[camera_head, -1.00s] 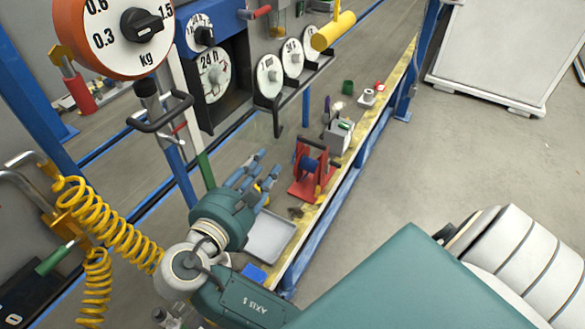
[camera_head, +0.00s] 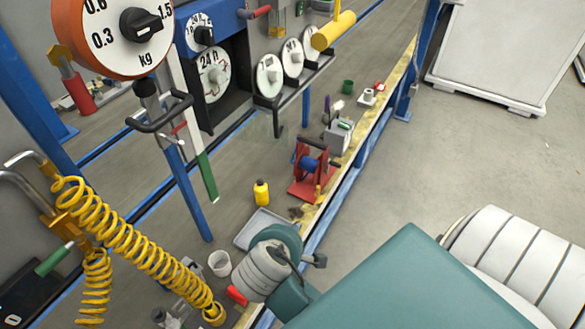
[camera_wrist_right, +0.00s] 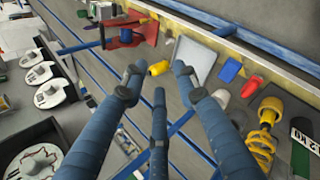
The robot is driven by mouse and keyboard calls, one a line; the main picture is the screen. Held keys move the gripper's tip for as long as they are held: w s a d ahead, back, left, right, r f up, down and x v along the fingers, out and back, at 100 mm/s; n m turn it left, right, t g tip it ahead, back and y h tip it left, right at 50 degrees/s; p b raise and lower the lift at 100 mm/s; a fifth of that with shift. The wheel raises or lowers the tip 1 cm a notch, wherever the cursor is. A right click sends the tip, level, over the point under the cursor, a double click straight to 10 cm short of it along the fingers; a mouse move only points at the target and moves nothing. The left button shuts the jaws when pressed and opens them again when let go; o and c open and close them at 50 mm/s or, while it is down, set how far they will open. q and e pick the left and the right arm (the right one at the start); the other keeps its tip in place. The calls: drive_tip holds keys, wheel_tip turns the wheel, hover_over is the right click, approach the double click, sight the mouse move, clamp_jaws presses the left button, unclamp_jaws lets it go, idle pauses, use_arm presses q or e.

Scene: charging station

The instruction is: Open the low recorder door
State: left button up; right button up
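The lower round recorder (camera_head: 212,74), a white dial marked 24 h in a dark housing, sits below a smaller dial (camera_head: 201,32) at upper left in the head view. Its face looks closed; I cannot make out a separate door edge. My right gripper (camera_wrist_right: 158,88) shows in the wrist view with three blue fingers spread and nothing between them. It is apart from the recorder. My left gripper is not in view.
Several round dials (camera_head: 268,75) stand beside the recorder. A yellow coiled hose (camera_head: 130,240) hangs at left. A large orange scale (camera_head: 115,35) is near the recorder. A bench carries a red reel (camera_head: 308,170) and a grey tray (camera_head: 246,238). A yellow bottle (camera_head: 261,192) stands near the tray.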

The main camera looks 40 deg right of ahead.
drive_tip(key=s+f+m, duration=0.1)
drive_tip(key=s+a+f+m+y, duration=0.1)
drive_tip(key=f, duration=0.1)
drive_tip(key=shift+s+m+g+y, duration=0.3)
drive_tip(key=shift+s, duration=0.05)
